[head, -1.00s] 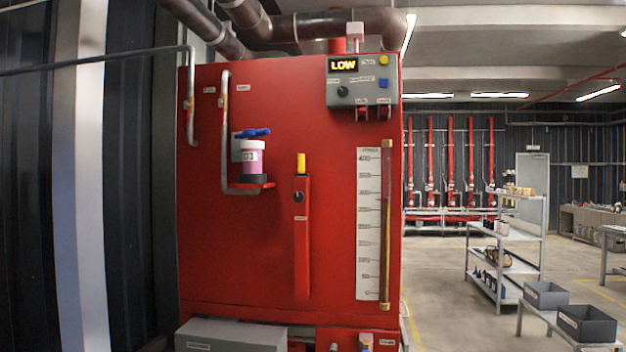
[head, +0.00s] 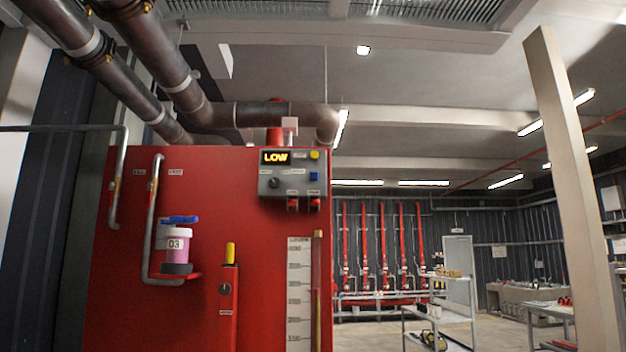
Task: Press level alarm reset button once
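A grey control box (head: 293,173) is mounted at the upper right of a large red tank cabinet (head: 150,230). Its display (head: 276,157) reads "LOW" in yellow. A yellow button (head: 314,155) is at its upper right, and a blue button (head: 314,176) is below that. A dark round knob (head: 273,183) is at its lower left. Two red parts (head: 303,204) hang under the box. The small labels are too blurred to read, so I cannot tell which button is the level alarm reset. Neither of my grippers is in view.
A pink container marked 03 (head: 177,248) sits on a red bracket on the cabinet, near a grey pipe (head: 152,220). A yellow-topped lever (head: 230,253) and a level scale (head: 300,290) are to its right. A shelf cart (head: 440,310) and a pillar (head: 575,190) stand right.

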